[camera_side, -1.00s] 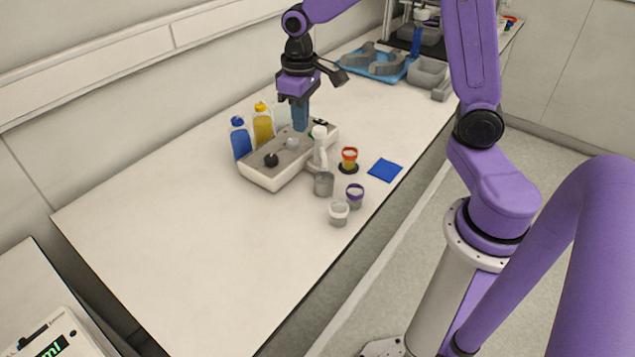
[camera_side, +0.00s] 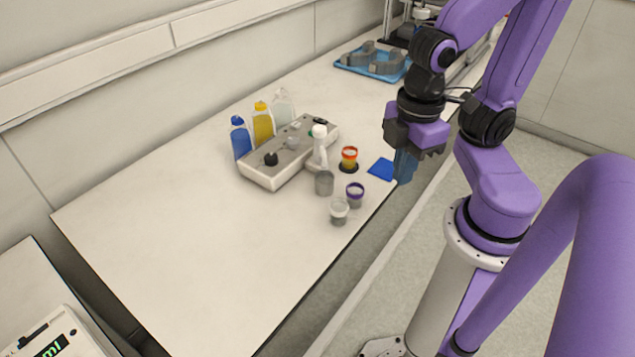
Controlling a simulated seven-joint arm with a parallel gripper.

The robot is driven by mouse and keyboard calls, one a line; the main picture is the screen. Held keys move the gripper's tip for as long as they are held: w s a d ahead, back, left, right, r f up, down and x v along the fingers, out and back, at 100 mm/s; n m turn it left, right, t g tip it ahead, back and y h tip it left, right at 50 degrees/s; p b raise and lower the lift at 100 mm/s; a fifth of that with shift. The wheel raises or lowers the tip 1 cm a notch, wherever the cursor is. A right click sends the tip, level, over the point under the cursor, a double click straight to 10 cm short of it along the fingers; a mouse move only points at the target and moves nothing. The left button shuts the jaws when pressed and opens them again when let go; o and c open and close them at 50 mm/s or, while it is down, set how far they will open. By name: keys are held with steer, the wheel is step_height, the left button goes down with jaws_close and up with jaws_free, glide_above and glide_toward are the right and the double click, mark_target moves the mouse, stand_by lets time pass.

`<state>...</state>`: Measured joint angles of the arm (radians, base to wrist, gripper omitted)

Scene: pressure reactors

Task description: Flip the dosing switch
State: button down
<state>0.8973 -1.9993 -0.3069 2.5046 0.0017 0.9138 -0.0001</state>
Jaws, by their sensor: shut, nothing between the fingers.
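A long white dosing unit (camera_side: 262,177) lies on the bench, with a black knob (camera_side: 271,159) at its near end and a dark switch-like part (camera_side: 320,121) at its far end. A small green spot (camera_side: 311,134) shows on its top. Which way any switch is set is too small to tell. My gripper (camera_side: 404,170) has blue fingers pointing down, shut and empty. It is at the right edge of the bench, well to the right of the unit and apart from it, beside the blue square pad.
Blue (camera_side: 240,140), yellow (camera_side: 263,124) and clear (camera_side: 282,106) bottles stand behind the unit. A white bottle (camera_side: 319,147), several small cups (camera_side: 339,212) and a blue pad (camera_side: 382,169) are to its right. A blue tray (camera_side: 360,68) lies further back. The front-left bench is clear.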

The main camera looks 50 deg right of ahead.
steer(key=w+d+r+m, duration=0.1)
steer(key=w+m, duration=0.7)
steer(key=w, duration=0.5)
steer(key=w+d+r+m, duration=0.1)
steer(key=w+d+m, duration=0.1)
steer(key=w+m, duration=0.85)
steer(key=m, duration=1.2)
glide_above(318, 118)
step_height(318, 118, down, 5)
steer(key=shift+r, duration=0.1)
step_height(318, 118, down, 14)
steer(key=shift+r, duration=0.25)
steer(key=shift+a+f, duration=0.1)
steer(key=shift+f, duration=0.2)
